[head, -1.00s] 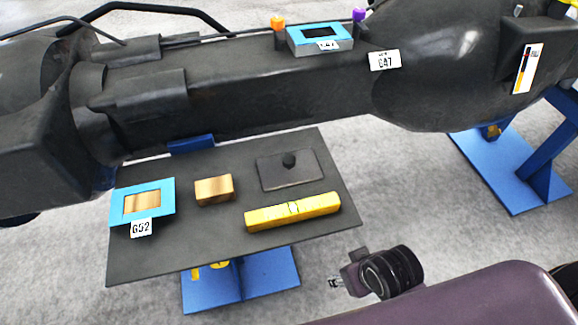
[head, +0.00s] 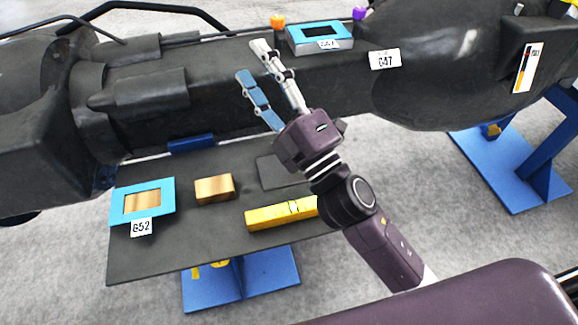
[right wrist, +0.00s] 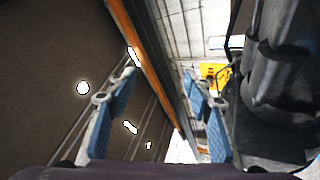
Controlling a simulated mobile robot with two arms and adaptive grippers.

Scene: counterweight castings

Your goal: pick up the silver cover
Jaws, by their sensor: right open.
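My left gripper is not in view.
The dark table (head: 160,258) also holds a yellow bar (head: 275,215), a wooden block (head: 214,188) and a blue frame labelled G52 (head: 116,205). The black casting (head: 220,95) runs behind the table, with another blue frame (head: 320,30) on top.

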